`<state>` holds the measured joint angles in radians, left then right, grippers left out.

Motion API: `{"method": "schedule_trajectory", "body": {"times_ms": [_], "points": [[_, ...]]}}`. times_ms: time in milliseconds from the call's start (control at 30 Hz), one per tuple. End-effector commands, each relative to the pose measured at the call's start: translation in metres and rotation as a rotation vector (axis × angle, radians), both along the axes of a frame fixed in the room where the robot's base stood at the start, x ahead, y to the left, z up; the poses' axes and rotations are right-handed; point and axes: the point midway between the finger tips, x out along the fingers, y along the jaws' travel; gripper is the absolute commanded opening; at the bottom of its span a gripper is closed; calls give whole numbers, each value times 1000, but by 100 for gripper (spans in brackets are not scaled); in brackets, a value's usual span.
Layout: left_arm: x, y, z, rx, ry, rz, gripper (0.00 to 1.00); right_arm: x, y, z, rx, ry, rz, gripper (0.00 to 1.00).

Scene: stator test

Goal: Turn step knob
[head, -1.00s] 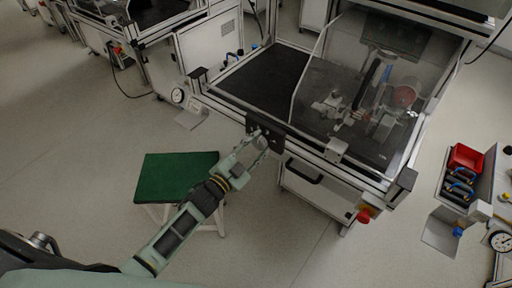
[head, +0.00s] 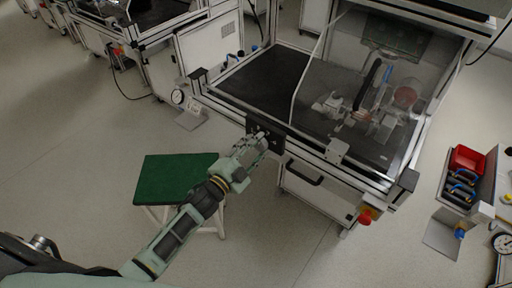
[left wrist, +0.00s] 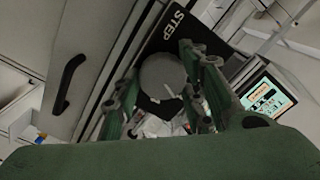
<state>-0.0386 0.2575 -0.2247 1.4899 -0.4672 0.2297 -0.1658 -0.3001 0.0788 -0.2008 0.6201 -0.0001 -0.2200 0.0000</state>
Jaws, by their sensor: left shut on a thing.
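The step knob (left wrist: 160,76) is a round grey disc on a black plate (left wrist: 185,40) marked STEP in the left wrist view. The same black plate (head: 277,143) shows on the front edge of the test bench in the head view. My left gripper (head: 262,141) is at the plate, and its fingers (left wrist: 165,92) stand on either side of the knob, shut on it. In the head view the gripper hides the knob. The knob's turned angle cannot be told. My right gripper is not in view.
The bench has a clear cover (head: 350,85) and a drawer with a black handle (head: 305,174). A red emergency button (head: 364,217) sits at its lower right. A green-topped stool (head: 175,178) stands beside my left arm. A red bin (head: 466,158) is at far right.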

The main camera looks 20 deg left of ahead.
Motion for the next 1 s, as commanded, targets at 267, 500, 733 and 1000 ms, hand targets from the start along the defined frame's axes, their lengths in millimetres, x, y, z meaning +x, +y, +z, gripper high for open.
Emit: {"method": "schedule_trajectory", "body": {"times_ms": [267, 500, 733, 1000], "points": [[-2, -1, -5, 1, 9, -1, 55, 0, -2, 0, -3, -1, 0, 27], [-1, 0, -3, 0, 5, 0, 55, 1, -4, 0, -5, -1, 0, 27], [-22, 7, -3, -1, 6, -1, 55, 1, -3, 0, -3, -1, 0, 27], [-76, 26, -4, 1, 9, -2, 55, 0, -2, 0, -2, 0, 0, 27]]}}
